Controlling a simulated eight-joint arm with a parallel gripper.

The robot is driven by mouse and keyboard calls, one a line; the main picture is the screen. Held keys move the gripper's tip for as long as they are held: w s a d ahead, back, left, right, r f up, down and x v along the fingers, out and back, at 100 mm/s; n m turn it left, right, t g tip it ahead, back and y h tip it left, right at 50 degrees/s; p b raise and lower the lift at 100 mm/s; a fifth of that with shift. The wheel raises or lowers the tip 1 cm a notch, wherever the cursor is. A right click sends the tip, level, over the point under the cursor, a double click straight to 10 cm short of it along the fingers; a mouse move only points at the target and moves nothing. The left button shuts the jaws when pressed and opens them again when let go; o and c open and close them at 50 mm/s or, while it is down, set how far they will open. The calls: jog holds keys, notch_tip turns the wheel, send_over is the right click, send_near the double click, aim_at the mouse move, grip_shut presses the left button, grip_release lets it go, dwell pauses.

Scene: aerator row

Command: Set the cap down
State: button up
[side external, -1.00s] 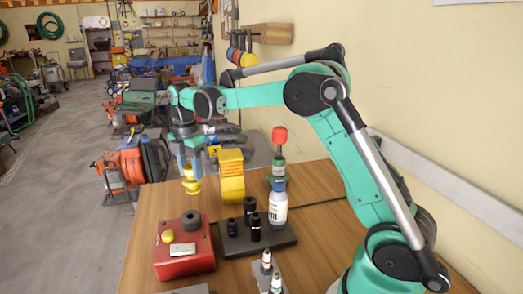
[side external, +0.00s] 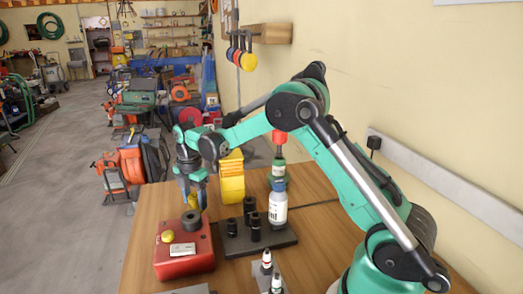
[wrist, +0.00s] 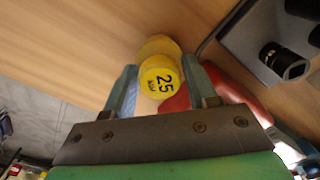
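The yellow cap (wrist: 161,77), marked "25" on its end face, sits between the two fingers of my gripper (wrist: 161,84) in the wrist view. Both fingers appear to press its sides. A wider yellow part shows beyond the marked face and looks to be part of the same cap. In the side view my gripper (side external: 191,198) points down, and a bit of the cap (side external: 194,203) shows between the fingers. It is just above or behind the black round piece (side external: 191,218) on the red box (side external: 184,258). I cannot tell whether it touches anything below.
A dark tray (side external: 283,238) with several black cylinders lies right of the red box. A yellow ribbed block (side external: 231,180) and a white bottle (side external: 274,212) stand behind it. Small red-tipped bottles (side external: 266,263) are in front. Bare wood (side external: 146,222) lies left of the box.

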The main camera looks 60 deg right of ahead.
aim_at(194, 196)
jog(key=shift+o, duration=0.9)
notch_tip(194, 196, up, 12)
jog(key=s+a+f+m+t, duration=0.1)
jog(key=s+a+m+t, duration=0.2)
jog(key=s+m, duration=0.5)
jog(key=s+a+f+m+t, duration=0.1)
jog(key=s+a+m+t, duration=0.3)
jog(key=s+m, duration=0.3)
jog(key=a+m, duration=0.1)
jog(key=m, duration=0.2)
jog(key=shift+s, duration=0.35)
